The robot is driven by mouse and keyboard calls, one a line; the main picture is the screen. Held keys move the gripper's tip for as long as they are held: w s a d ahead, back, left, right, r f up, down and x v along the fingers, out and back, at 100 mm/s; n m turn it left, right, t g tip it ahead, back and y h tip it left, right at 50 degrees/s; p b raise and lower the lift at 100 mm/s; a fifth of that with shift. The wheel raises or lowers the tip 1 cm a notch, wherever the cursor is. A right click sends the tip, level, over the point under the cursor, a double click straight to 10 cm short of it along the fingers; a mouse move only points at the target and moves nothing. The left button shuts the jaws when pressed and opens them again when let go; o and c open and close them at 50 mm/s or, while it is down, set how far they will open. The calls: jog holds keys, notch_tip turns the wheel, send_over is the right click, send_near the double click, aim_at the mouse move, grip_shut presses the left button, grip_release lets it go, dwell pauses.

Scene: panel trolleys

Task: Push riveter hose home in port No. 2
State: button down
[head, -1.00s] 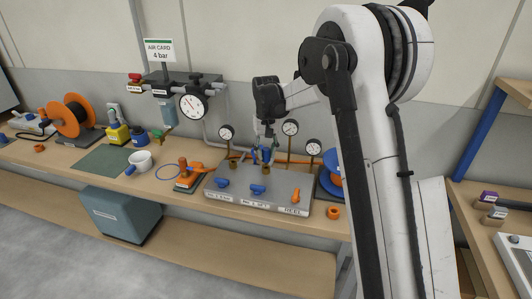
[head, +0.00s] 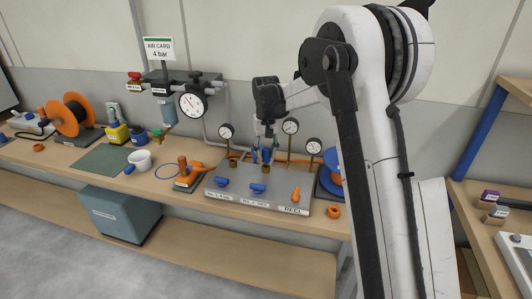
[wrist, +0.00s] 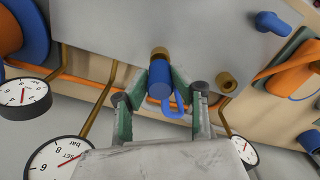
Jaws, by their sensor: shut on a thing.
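My gripper (head: 267,140) points down over the back of the grey manifold block (head: 225,191). It is shut on the blue riveter hose end (wrist: 160,74), which sits between the two green-padded fingers in the wrist view. The hose end meets a brass port (wrist: 158,53), lined up with it; I cannot tell how deep it sits. In the head view the blue hose end (head: 266,155) shows below the fingers, above the middle blue lever (head: 257,188).
Another brass port (wrist: 227,82) stands beside the held hose. Dial gauges (head: 290,127) on brass pipes stand close behind the block. An orange hose (wrist: 262,75) runs nearby.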

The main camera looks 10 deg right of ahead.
jog(key=shift+f+b, duration=0.65)
jog(key=shift+f, duration=0.3)
jog(key=c, duration=1.4)
grip_release()
jog(key=shift+o, duration=0.2)
jog(key=shift+r+p, duration=1.75)
jog(key=shift+r, duration=2.3)
